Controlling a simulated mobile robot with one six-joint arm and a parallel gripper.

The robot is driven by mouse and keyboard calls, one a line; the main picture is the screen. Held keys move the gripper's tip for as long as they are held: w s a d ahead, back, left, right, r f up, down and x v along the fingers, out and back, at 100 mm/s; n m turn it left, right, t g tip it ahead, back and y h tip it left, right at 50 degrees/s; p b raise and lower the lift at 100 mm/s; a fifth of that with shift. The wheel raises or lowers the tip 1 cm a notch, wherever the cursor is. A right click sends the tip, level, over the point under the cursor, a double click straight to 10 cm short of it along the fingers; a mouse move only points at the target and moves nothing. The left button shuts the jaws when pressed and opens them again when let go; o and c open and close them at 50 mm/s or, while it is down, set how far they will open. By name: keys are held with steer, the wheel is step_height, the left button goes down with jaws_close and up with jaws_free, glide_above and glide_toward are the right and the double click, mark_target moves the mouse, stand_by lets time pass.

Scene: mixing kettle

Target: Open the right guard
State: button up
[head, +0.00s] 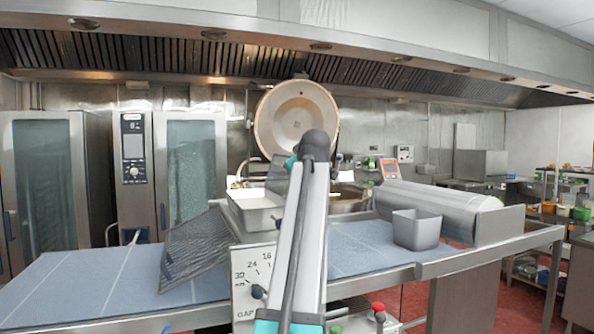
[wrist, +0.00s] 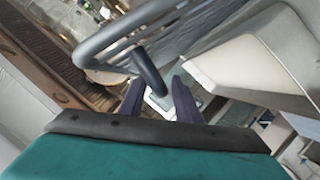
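The sheeter-like machine with blue belts stands in front of me in the head view, with a dark mesh guard (head: 200,248) sloping down on its left side. The right guard does not show clearly in the head view, where my arm covers the middle of the machine. In the wrist view, grey tubular bars (wrist: 118,38), possibly part of the right guard, cross close to my gripper (wrist: 157,86). The two dark fingers are apart. One bar runs down into the gap between them; I cannot tell whether it touches either finger.
A grey bin (head: 416,229) stands on the right belt (head: 365,250), in front of a large roller (head: 450,207). A white tray (head: 256,212) sits left of my arm. A kettle with a raised round lid (head: 297,118) is behind. Ovens (head: 190,165) stand at the back left.

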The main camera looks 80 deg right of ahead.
steer(key=shift+a, duration=0.1)
steer(key=v, duration=1.3)
steer(key=shift+a+r, duration=0.15)
steer(key=shift+a, duration=0.15)
steer(key=shift+s, duration=0.15)
